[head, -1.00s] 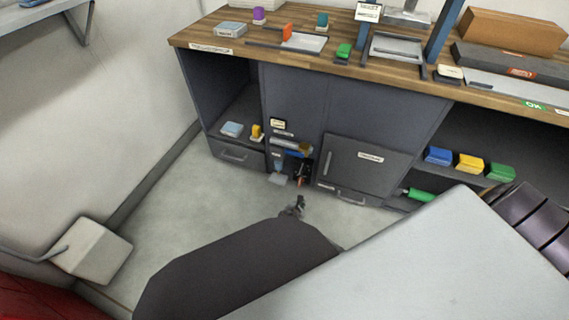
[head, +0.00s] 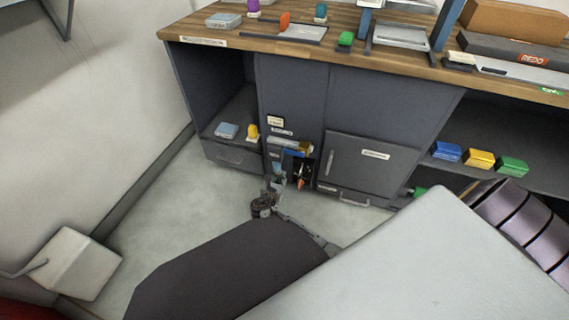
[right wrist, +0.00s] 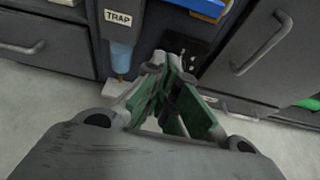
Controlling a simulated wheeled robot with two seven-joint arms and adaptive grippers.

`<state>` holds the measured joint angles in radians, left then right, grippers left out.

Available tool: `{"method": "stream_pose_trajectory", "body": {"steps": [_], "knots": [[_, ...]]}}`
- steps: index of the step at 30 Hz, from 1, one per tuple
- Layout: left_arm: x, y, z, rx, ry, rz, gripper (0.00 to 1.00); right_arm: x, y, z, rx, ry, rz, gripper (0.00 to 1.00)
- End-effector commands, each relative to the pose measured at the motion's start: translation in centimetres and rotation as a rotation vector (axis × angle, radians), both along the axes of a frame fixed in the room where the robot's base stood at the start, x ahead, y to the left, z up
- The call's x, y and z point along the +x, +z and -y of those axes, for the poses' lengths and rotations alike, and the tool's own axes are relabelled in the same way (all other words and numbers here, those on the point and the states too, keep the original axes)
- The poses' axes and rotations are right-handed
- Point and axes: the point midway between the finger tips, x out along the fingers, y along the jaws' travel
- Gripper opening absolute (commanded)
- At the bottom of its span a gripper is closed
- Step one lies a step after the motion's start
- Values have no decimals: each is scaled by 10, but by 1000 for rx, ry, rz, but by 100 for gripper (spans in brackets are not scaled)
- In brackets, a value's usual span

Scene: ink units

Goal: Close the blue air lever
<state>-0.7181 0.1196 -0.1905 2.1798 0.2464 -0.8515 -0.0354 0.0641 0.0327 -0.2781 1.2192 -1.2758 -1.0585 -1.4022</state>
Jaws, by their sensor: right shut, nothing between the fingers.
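Blue also shows at the top edge of the right wrist view (right wrist: 208,8). My right gripper (head: 272,186) is low in front of this opening, shut and empty. In the right wrist view its fingertips (right wrist: 168,62) meet just below and left of the blue part, apart from it as far as I can tell. The lever's exact angle is unclear. My left gripper is not in view.
A light-blue trap bowl (right wrist: 121,58) hangs left of the fingertips under a TRAP label. A grey door (head: 365,165) with a handle stands to the right. An orange-tipped part (head: 300,184) sits low in the opening. The floor (head: 190,205) at left is clear.

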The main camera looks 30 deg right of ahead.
Motion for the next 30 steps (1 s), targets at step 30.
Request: {"method": "stream_pose_trajectory", "body": {"steps": [30], "knots": [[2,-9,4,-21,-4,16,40,18,-6,19,-21,2,0,0]]}}
